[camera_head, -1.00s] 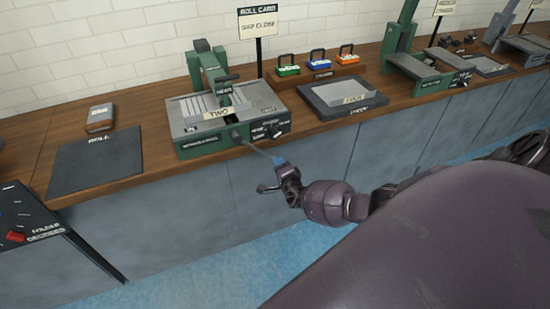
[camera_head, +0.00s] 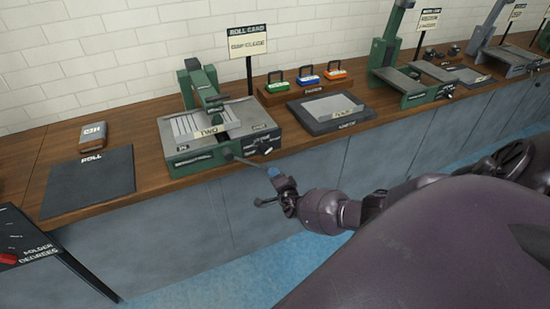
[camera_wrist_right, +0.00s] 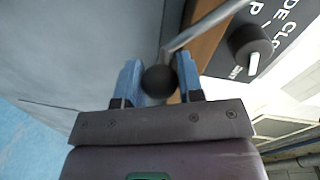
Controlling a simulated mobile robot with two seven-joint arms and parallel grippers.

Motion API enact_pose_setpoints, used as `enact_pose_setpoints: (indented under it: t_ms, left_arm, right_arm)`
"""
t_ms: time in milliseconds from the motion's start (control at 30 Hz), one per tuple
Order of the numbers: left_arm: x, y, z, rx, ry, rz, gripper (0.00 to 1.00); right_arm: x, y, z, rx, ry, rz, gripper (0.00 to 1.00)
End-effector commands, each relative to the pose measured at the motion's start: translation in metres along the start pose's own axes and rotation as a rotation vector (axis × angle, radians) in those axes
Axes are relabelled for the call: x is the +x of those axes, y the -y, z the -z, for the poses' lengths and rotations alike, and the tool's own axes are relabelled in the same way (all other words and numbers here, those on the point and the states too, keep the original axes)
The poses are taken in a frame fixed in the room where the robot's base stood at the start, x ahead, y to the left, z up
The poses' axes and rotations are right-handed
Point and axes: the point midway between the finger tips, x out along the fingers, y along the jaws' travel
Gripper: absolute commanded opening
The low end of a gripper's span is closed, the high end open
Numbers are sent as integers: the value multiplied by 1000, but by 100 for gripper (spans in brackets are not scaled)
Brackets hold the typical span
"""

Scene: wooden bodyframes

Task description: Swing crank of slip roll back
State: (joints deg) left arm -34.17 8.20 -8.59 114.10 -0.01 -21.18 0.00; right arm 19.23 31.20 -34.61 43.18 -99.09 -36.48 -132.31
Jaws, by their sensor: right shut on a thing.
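The slip roll (camera_head: 218,135) is a green and grey machine on the wooden bench, with a label reading "TWO" on its top. My right gripper (camera_head: 275,173) is at the outer end of this rod, in front of the bench edge. In the right wrist view, the blue fingers of the right gripper (camera_wrist_right: 157,82) stand on both sides of the crank's dark ball knob (camera_wrist_right: 158,80). The gripper is shut on the knob. My left gripper is not in view.
A dark knob (camera_wrist_right: 250,44) sits on the machine's front near the crank. A dark roll mat (camera_head: 90,180) lies left of the machine and a dark tray (camera_head: 332,124) right of it. A sign (camera_head: 248,42) stands behind.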

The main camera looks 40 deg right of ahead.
Motion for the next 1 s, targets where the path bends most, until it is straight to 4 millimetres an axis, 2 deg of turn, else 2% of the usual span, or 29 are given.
enact_pose_setpoints:
  t_ms: [33, 67, 200, 233, 467, 633, 767, 1000]
  left_arm:
    - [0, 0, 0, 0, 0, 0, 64]
    - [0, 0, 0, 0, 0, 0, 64]
    - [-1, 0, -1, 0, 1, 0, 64]
    - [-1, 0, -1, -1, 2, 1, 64]
    - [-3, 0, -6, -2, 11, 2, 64]
    - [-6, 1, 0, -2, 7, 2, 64]
    - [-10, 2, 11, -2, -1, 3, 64]
    - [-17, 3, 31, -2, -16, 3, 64]
  right_arm:
    - [1, 1, 4, -4, -6, 2, 0]
    - [1, 1, 4, -4, -6, 3, 36]
    - [1, 1, 4, -3, -5, 2, 57]
    - [1, 1, 3, -3, -4, 2, 60]
    - [0, 1, 2, -1, -3, 2, 60]
    - [-8, 2, 2, 0, -2, 2, 60]
    - [-26, 4, 3, 1, -2, 2, 60]
    - [-69, 3, 3, -1, -3, 1, 60]
